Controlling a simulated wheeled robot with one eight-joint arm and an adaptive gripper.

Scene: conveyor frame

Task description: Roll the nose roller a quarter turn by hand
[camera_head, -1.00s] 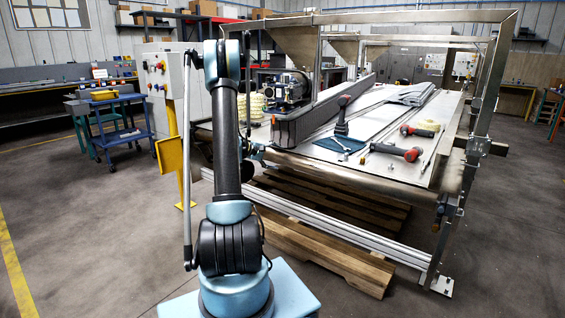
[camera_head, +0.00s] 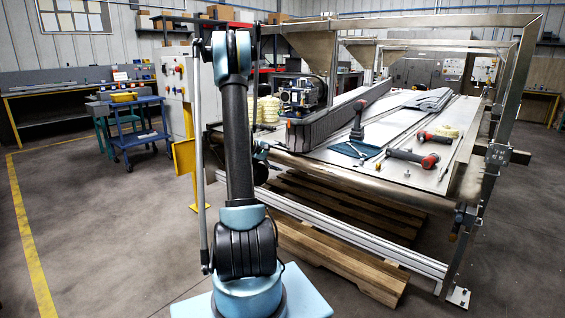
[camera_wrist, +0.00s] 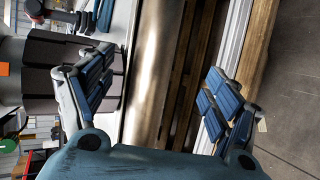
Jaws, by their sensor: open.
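The nose roller (camera_head: 365,187) is a smooth metal cylinder along the front end of the conveyor. In the wrist view the roller (camera_wrist: 155,70) runs top to bottom between my two blue-padded fingers. My gripper (camera_wrist: 160,80) is open, with one finger on each side of the roller in the picture and a visible gap to it. I cannot tell how far above it the fingers are. In the head view my gripper is mostly hidden behind my arm, at the roller's left end.
On the conveyor bed lie a blue cloth (camera_head: 355,150), a red-and-black power tool (camera_head: 412,157) and an upright tool (camera_head: 358,120). A dark grey side guard (camera_head: 310,135) stands near the roller's left end. Wooden pallets (camera_head: 340,250) and an aluminium rail (camera_head: 350,238) are below.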

